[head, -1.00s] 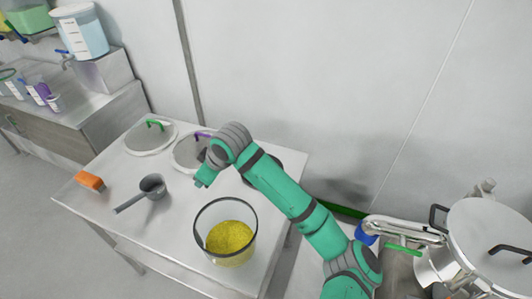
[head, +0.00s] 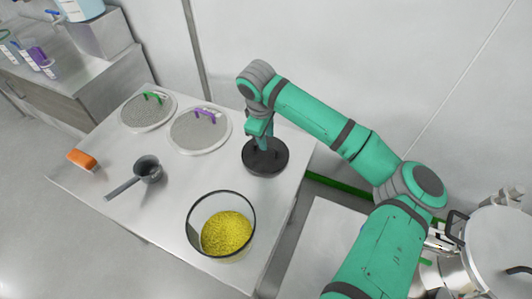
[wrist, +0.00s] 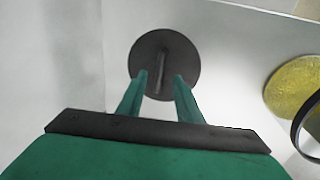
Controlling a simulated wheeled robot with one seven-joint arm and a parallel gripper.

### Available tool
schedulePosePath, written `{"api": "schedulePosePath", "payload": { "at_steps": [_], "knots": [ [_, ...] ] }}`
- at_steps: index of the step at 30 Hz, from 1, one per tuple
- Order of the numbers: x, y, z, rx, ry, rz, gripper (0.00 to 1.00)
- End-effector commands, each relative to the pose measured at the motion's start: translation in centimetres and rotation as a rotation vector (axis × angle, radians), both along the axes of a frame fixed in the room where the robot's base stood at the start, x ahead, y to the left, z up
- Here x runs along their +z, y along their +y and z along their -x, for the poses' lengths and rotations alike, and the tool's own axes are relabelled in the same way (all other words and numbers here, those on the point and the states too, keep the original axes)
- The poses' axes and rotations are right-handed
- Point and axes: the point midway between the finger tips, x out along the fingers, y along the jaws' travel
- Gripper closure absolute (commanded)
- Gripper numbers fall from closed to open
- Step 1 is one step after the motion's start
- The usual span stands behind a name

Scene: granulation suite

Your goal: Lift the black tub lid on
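The black tub lid (head: 266,160) lies flat on the steel table, behind the clear tub. In the wrist view the lid (wrist: 165,52) shows as a dark disc with a bar handle (wrist: 159,70) across its middle. My gripper (head: 264,142) points down just over the lid. Its two fingers (wrist: 158,78) are apart, one on each side of the handle's line; no contact can be made out. The clear tub (head: 220,224) with a dark rim stands open at the table's front right, holding yellow granules (head: 227,232).
Two round mesh lids, one with a green handle (head: 147,111) and one with a purple handle (head: 200,130), lie left of the black lid. A grey scoop (head: 146,169) and an orange block (head: 81,159) lie further left. A steel vessel (head: 490,245) stands right.

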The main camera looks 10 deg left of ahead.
Motion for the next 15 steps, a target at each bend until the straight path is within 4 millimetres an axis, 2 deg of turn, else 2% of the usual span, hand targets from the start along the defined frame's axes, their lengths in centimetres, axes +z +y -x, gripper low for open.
{"api": "schedulePosePath", "payload": {
  "at_steps": [5,12,15],
  "knots": [
    [-1.1,-0.2,-0.3,-0.002,0.0,0.002,0.67],
    [-4.4,-0.5,-1.0,-0.006,0.001,0.001,0.67],
    [-5.2,-0.5,-1.1,-0.006,0.001,0.0,0.67]
  ]
}}
